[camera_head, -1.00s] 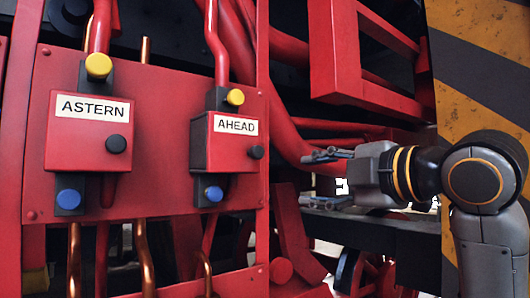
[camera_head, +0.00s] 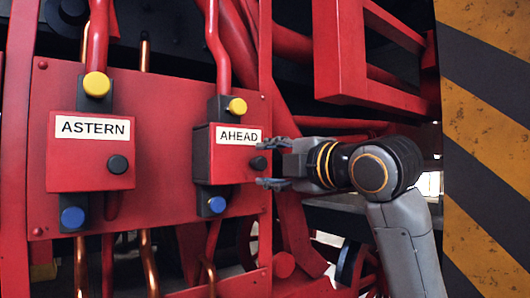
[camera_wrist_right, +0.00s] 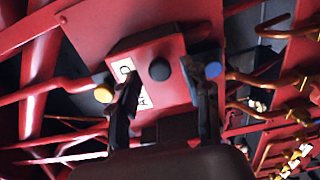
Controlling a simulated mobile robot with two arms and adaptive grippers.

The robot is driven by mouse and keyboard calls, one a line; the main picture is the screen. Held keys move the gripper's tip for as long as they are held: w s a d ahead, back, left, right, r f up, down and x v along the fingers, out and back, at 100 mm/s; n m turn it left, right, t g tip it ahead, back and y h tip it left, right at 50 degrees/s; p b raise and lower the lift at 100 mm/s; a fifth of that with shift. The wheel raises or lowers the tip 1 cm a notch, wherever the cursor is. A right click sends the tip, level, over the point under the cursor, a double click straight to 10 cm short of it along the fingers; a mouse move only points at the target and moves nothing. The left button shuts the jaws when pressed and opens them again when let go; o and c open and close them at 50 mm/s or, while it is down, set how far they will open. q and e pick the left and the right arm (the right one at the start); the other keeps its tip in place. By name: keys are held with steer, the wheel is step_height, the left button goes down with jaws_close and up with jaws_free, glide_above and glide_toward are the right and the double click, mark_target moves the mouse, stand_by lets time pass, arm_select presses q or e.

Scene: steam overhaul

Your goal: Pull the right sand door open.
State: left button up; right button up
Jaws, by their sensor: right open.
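The right sand door is the red box front labelled AHEAD (camera_head: 225,165), and it looks shut. A black round knob (camera_head: 258,163) sticks out at its right edge. My right gripper (camera_head: 267,164) is open, its two fingers one above the other just right of the knob. The left finger partly hides the door's label there. Whether a finger touches the knob, I cannot tell. My left gripper is in neither view.
A second red box labelled ASTERN (camera_head: 90,160) with its own knob stands to the left. Yellow caps (camera_head: 237,106) sit above the boxes and blue caps (camera_head: 217,204) below. Copper pipes (camera_head: 147,265) run below. A red frame (camera_head: 338,50) juts out above my right arm.

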steer(key=shift+w+a, duration=0.4)
steer(key=shift+w, duration=0.2)
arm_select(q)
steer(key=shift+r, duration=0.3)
arm_select(e)
jaws_close()
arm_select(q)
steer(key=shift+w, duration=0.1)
arm_select(e)
steer(key=shift+s, duration=0.15)
